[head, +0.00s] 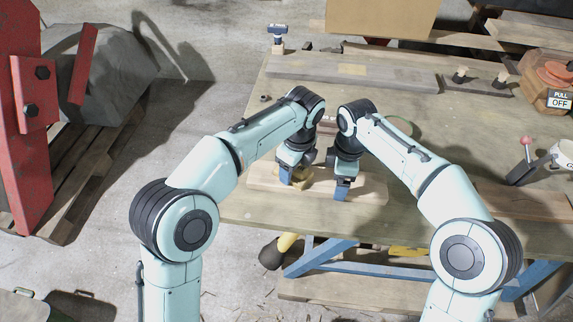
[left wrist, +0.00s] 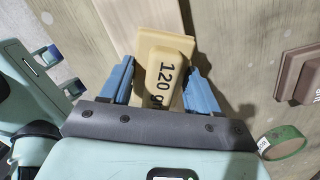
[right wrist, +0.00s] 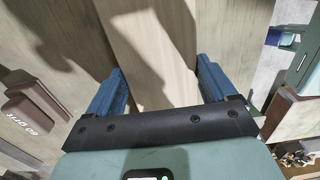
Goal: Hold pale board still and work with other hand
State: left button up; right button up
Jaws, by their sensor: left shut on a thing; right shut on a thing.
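The pale board (head: 372,188) lies flat on the workbench near its front edge. My right gripper (head: 342,190) is shut on the board toward its right part; in the right wrist view the board (right wrist: 150,55) runs between the two blue fingers. My left gripper (head: 287,178) is shut on a yellowish sanding block (head: 303,177) over the left part of the board. The block (left wrist: 165,78) shows "120 gr" between the fingers in the left wrist view. Its underside is hidden, so I cannot tell whether it touches the board.
A brown block with grit lettering (left wrist: 302,78) and a green tape ring (left wrist: 284,142) lie on the bench beyond the grippers. A long timber (head: 350,72) lies at the back. A mug (head: 562,153) and a "PULL OFF" box (head: 548,85) stand at right.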

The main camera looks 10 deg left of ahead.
aim_at(258, 171)
pick_arm(q)
jog(key=shift+d, duration=1.15)
pick_arm(e)
jog(key=shift+r, duration=0.1)
pick_arm(q)
jog(key=shift+r, duration=0.15)
pick_arm(e)
jog(key=shift+a, duration=0.1)
pick_arm(q)
jog(key=shift+a+f, duration=0.15)
jog(key=shift+a, duration=1.9)
jog(key=shift+a+f, duration=0.15)
jog(key=shift+a, duration=3.4)
notch_tip(258, 171, up, 7)
jog(key=shift+r, duration=0.2)
